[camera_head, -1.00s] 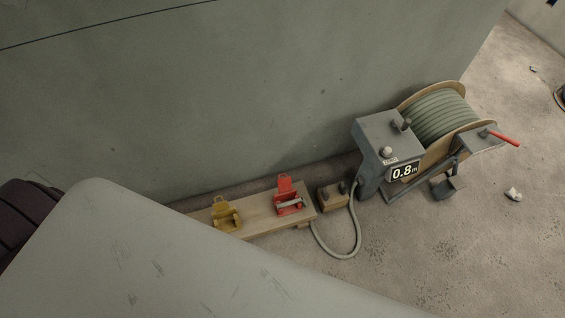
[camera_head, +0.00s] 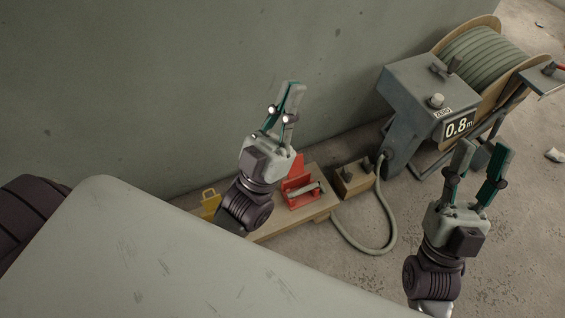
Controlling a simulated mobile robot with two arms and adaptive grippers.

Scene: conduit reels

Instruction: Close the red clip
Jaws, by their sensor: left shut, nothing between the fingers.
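The red clip (camera_head: 300,192) sits on a wooden board (camera_head: 322,208) on the floor by the wall. Its red flap stands up, as in an open clip, and a pale conduit piece lies across its base. My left gripper (camera_head: 290,88) is shut and empty, pointing up in front of the wall. Its wrist overlaps the left edge of the red clip in the picture. My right gripper (camera_head: 484,150) is open and empty at the right, in front of the reel stand. A yellow clip (camera_head: 210,203) on the same board is partly hidden by my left arm.
A grey meter box (camera_head: 420,92) reading 0.8 m stands right of the board, with a conduit reel (camera_head: 483,62) behind it. The wall rises close behind the board.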

